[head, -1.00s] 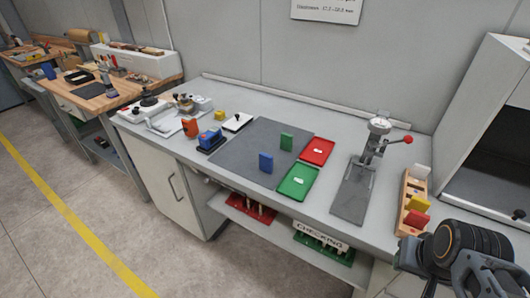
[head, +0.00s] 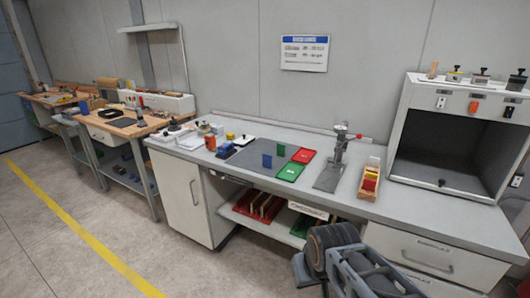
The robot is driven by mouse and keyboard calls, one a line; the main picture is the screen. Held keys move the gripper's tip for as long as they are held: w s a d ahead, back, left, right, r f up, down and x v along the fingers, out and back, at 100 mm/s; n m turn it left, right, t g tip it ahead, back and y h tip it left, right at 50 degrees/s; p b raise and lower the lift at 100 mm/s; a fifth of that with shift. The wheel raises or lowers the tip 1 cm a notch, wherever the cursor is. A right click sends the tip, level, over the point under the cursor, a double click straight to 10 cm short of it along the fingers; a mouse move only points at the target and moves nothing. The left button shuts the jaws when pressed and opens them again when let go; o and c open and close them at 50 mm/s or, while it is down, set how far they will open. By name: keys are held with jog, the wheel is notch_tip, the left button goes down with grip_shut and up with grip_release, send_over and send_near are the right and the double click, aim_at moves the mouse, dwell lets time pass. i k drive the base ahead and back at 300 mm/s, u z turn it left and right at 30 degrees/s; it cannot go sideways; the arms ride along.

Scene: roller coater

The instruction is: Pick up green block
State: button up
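The green block (head: 281,149) stands upright on the dark grey mat (head: 240,157) on the long grey bench, near the back. A blue block (head: 267,161) stands in front of it, a little to the left. My gripper (head: 372,277) shows in part at the lower right, in front of the bench and well apart from the green block. Its fingertips are not clear, so I cannot tell whether it is open or shut.
A green tray (head: 290,172) and a red tray (head: 304,156) lie right of the mat. A lever press (head: 335,160) and a wooden rack (head: 369,180) stand further right, before a large grey cabinet (head: 445,140). Floor is clear at the left.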

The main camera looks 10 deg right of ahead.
aim_at(280, 148)
jog(key=u, duration=0.7)
jog(key=i, duration=1.05)
jog(key=u, duration=0.55)
jog(key=i, duration=1)
jog(key=z, duration=1)
jog(key=i, duration=0.9)
jog(key=z, duration=0.8)
